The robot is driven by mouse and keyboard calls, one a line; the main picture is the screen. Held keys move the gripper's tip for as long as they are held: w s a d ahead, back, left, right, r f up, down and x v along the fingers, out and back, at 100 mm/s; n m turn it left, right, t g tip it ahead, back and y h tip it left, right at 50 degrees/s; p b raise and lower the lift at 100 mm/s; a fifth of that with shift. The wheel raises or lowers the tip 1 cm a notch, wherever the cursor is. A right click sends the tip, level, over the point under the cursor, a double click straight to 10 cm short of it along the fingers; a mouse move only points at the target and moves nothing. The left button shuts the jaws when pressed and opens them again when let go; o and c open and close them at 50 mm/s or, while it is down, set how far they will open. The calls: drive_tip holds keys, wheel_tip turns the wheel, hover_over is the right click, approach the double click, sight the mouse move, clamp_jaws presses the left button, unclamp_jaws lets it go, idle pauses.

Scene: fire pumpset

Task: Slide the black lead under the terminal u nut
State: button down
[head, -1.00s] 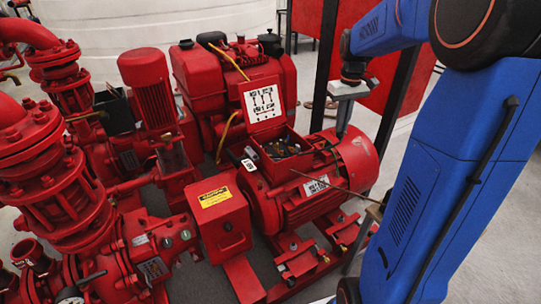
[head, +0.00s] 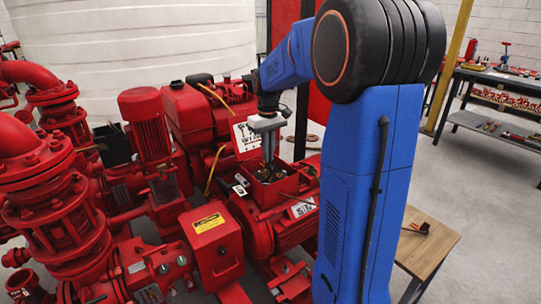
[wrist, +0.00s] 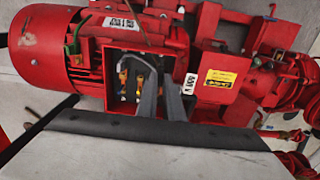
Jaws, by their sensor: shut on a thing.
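The open red terminal box (head: 283,187) sits on top of the red motor. In the wrist view, the box (wrist: 113,98) shows brass-coloured terminals and coloured wires (wrist: 125,79) inside. I cannot tell which terminal is u, and its nut is too small to make out. My gripper (head: 268,177) points down into the box. In the wrist view, its two grey fingers (wrist: 161,68) reach over the box's right part, close together. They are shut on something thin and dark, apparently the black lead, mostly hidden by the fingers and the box.
The box's red walls stand close around my fingertips. A red housing with a yellow label (head: 212,240) stands at front left. A wooden table (head: 432,248) is at right, with open floor beyond it.

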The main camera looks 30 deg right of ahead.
drive_tip(key=shift+w+a, duration=0.1)
drive_tip(key=shift+a, duration=0.1)
drive_tip(key=shift+f, duration=0.1)
drive_tip(key=shift+f, duration=5.2)
drive_tip(key=shift+f, duration=0.15)
drive_tip(key=shift+w, duration=1.2)
drive_tip(key=c, duration=1.5)
unclamp_jaws()
